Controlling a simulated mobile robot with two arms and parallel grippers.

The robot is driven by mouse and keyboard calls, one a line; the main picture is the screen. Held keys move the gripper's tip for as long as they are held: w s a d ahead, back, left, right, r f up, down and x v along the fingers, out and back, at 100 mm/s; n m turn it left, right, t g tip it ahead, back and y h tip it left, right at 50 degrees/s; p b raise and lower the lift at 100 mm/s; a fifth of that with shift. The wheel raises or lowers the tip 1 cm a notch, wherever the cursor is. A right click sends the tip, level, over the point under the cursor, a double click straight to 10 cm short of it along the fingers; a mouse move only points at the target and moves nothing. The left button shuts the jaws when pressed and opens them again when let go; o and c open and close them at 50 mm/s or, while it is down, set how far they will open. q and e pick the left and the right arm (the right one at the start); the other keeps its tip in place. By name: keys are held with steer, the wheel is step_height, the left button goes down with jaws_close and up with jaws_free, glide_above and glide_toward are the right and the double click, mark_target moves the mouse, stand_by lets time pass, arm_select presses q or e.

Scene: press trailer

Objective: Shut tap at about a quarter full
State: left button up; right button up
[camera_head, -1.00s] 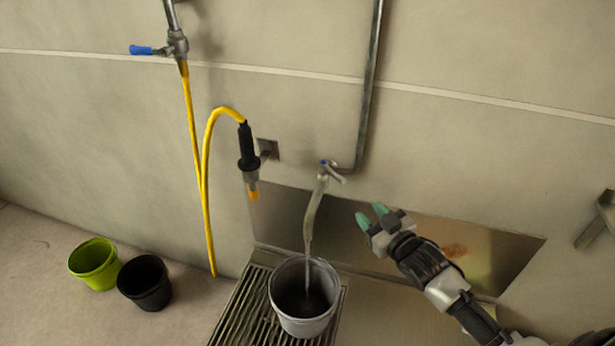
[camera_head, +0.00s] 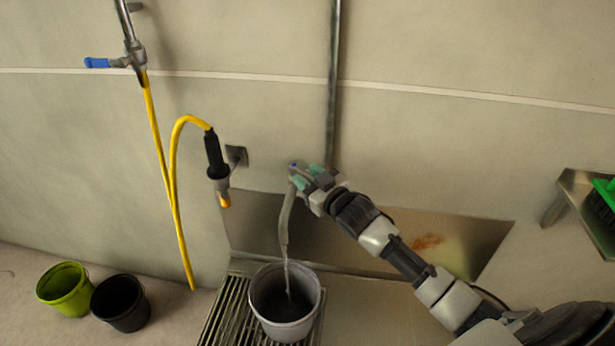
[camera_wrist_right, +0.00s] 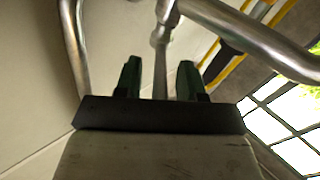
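The wall tap (camera_head: 286,222) has a curved spout, and a thin stream of water runs from it into the grey bucket (camera_head: 262,309) below. The bucket stands upright on a slatted grate; its inside is dark and I cannot tell the water level. My right gripper (camera_head: 306,178) is up at the tap's top, beside the blue-marked handle, which it partly hides. In the right wrist view its green fingers (camera_wrist_right: 159,78) are apart, with a slim metal part of the tap (camera_wrist_right: 160,55) in the gap between them. My left gripper is out of view.
A lime-green pot (camera_head: 62,290) and a black pot (camera_head: 121,304) stand on the floor at the left. A yellow hose (camera_head: 160,150) with a black nozzle (camera_head: 215,155) hangs on the wall. A metal shelf (camera_head: 573,195) with a green brush (camera_head: 605,195) is at the right.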

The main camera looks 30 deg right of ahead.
steer(key=shift+w, duration=0.2)
jaws_close()
stand_by(0.3)
